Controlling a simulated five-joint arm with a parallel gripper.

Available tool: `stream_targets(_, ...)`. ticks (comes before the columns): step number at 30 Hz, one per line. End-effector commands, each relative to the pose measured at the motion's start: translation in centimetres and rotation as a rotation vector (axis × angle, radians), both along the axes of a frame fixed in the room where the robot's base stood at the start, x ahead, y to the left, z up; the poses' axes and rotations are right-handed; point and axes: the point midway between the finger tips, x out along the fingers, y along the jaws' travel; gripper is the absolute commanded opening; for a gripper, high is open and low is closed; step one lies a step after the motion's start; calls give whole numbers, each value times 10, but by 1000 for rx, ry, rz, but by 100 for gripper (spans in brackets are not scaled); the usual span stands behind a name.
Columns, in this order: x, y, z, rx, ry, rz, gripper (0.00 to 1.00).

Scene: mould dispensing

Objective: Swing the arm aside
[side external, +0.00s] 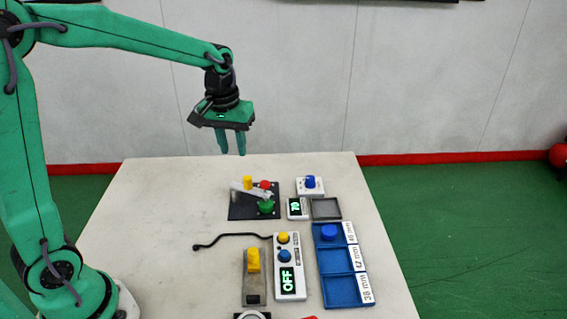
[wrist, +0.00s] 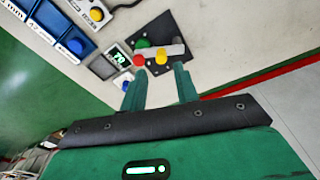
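My gripper (side external: 233,152) hangs above the far left part of the table, fingers pointing down. It is apart from everything on the table. Its two green fingers stand apart with nothing between them, as the wrist view (wrist: 160,72) also shows. The black plate (side external: 240,211) on the table, to the right of and below my gripper in the side view, carries red, green and yellow knobs and a pale bar. In the wrist view the plate (wrist: 186,33) shows beyond the fingertips.
A display reading 70 (side external: 298,208), a blue-buttoned box (side external: 310,187) and a grey square tray (side external: 326,209) stand beside the plate. A blue sorting tray (side external: 341,290), a white panel reading OFF (side external: 290,261) and a yellow-topped block (side external: 253,260) stand nearer. The table's left side is clear.

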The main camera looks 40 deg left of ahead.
Motion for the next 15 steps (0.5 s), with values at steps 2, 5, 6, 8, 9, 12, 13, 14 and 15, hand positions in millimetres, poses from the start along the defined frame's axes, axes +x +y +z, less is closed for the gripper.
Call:
stream_targets(2,12,3,-13,-4,30,29,30)
stream_targets(5,25,6,-27,-8,59,63,30)
stream_targets(6,29,7,-32,-9,68,76,30)
stream_targets(8,34,8,-39,-11,80,90,30)
stream_targets(9,37,9,-42,-11,86,99,30)
stream_targets(12,42,10,-49,-12,98,114,30)
stream_targets(13,43,10,-50,-12,100,116,30)
stream_targets(14,44,10,-51,-13,101,118,30)
stream_targets(15,44,10,-51,-12,103,120,30)
